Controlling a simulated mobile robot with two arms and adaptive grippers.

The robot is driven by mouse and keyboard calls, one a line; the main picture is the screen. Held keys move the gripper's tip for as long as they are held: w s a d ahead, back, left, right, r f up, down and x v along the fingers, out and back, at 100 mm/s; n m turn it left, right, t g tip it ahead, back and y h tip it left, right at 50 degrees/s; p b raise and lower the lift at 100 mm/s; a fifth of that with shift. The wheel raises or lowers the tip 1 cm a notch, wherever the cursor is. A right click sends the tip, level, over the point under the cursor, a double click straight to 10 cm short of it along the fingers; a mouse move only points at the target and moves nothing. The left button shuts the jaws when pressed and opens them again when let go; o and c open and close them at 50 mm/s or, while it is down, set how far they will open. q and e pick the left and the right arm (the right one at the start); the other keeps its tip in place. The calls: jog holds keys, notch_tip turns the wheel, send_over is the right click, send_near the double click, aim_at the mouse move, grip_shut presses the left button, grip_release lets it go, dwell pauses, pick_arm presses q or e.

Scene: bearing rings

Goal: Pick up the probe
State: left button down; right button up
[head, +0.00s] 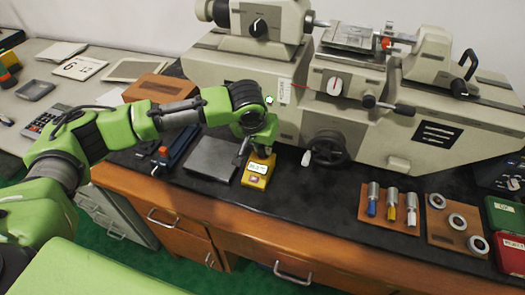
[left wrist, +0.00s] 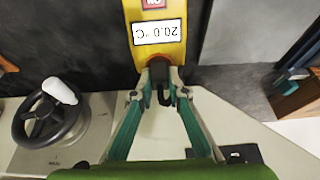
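The probe (head: 259,167) is a yellow handheld unit with a white display and a small red label. It is at the bench top's front, right of a dark grey plate. In the left wrist view the probe (left wrist: 160,52) shows upside down, its display reading 20.0 °C. My left gripper (head: 254,148) reaches down over the probe's far end. In the left wrist view its two fingertips (left wrist: 161,76) are drawn close together on either side of the probe's narrow end, with a dark part between them. I cannot tell whether the probe touches the bench. My right gripper is out of view.
A large measuring machine (head: 345,115) with a handwheel (head: 328,148) stands just behind and right. The dark plate (head: 212,158) and a blue tool (head: 177,146) lie left. Wooden trays with cylinders (head: 391,207) and rings (head: 456,222) are right. The bench's front edge is close.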

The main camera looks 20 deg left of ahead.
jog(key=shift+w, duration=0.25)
